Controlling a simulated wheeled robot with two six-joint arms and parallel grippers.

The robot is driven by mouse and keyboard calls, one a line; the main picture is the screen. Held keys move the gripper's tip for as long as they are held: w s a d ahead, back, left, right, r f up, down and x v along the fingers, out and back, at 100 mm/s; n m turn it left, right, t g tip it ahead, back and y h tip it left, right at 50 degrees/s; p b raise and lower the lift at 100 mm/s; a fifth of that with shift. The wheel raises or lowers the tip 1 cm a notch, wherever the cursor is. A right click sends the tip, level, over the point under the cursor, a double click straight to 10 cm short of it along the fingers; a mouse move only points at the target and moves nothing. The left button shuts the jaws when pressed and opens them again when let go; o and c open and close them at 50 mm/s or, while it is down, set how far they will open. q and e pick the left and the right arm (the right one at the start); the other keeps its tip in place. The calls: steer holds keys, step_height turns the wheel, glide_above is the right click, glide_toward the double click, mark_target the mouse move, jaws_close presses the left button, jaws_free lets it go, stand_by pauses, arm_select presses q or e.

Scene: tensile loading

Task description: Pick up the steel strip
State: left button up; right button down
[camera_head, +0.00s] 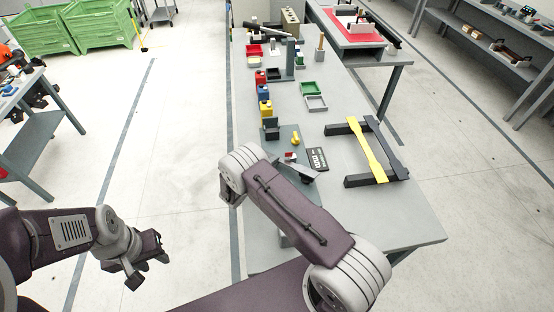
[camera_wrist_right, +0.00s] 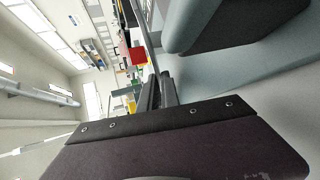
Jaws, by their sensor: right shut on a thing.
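My right gripper (camera_wrist_right: 158,93) is shut on a long thin grey strip, the steel strip (camera_wrist_right: 148,40), seen nearly edge-on in the right wrist view. The strip runs away from the fingers towards the top of that view. In the head view my right wrist hides the fingers and most of the grip.
The grey table (camera_head: 400,226) carries a label plate (camera_head: 317,159), a yellow piece (camera_head: 295,137), coloured blocks and bins, and a dark upright post (camera_head: 290,60). A large grey-green body (camera_wrist_right: 240,25) is close in the right wrist view. The table's near right is clear.

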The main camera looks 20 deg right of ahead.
steer(key=shift+s+f, duration=0.25)
steer(key=shift+f, duration=0.1)
steer(key=shift+w+r, duration=0.15)
steer(key=shift+r, duration=0.4)
step_height(320, 180, up, 3)
steer(key=shift+w+d+f+b, duration=0.1)
steer(key=shift+f+b, duration=0.05)
steer(key=shift+b, duration=0.4)
steer(key=s+d+r+b, duration=0.2)
steer(key=s+d+r, duration=0.2)
steer(key=d+r, duration=0.3)
steer(key=shift+s+d+r+b, duration=0.3)
steer(key=shift+d+b, duration=0.1)
steer(key=shift+d, duration=1.4)
